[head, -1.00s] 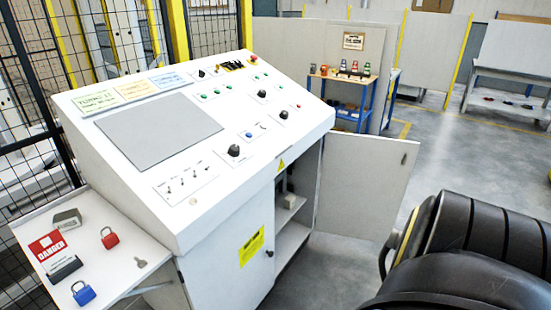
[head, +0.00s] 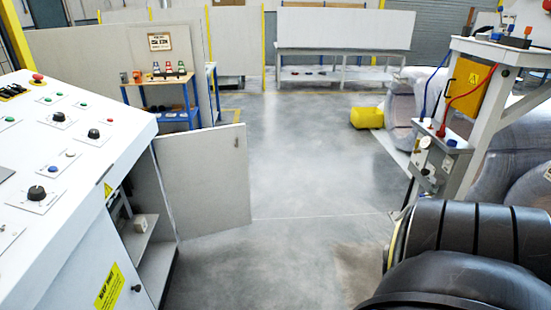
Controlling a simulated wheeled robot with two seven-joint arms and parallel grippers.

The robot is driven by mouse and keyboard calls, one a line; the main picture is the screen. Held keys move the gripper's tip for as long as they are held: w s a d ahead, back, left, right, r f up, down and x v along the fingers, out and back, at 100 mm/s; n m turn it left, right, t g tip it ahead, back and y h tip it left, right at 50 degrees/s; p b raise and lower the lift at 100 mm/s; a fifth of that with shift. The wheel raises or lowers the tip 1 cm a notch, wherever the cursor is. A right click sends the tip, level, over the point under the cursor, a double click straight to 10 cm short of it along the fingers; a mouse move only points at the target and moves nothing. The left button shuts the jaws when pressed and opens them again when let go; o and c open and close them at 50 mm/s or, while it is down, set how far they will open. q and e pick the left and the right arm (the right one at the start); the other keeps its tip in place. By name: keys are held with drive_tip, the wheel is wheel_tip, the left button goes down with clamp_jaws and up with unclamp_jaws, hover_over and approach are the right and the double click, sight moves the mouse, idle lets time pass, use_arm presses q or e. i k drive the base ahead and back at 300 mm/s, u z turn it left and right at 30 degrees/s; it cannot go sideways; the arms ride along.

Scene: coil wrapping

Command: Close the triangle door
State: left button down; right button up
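A white control console (head: 60,165) stands at the left in the head view. Its right-hand cabinet door (head: 205,180) is open and swung out to the right, with its inner face toward me. A yellow triangle sign (head: 107,189) is on the console near the top of the opening. Shelves (head: 140,235) show inside the cabinet. A shut front door with a yellow label (head: 108,288) and a dark knob is left of the opening. Neither gripper is in view.
Open grey floor (head: 290,200) lies right of the door. A wooden-topped blue-framed table (head: 160,82) with small items stands behind it. A white machine frame with a yellow box (head: 468,88) stands at the right, near wrapped coils (head: 515,170). A yellow object (head: 367,117) lies on the floor.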

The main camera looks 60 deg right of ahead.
sight(205, 178)
drive_tip(key=z, duration=2.05)
drive_tip(key=i, duration=6)
drive_tip(key=u, duration=4.35)
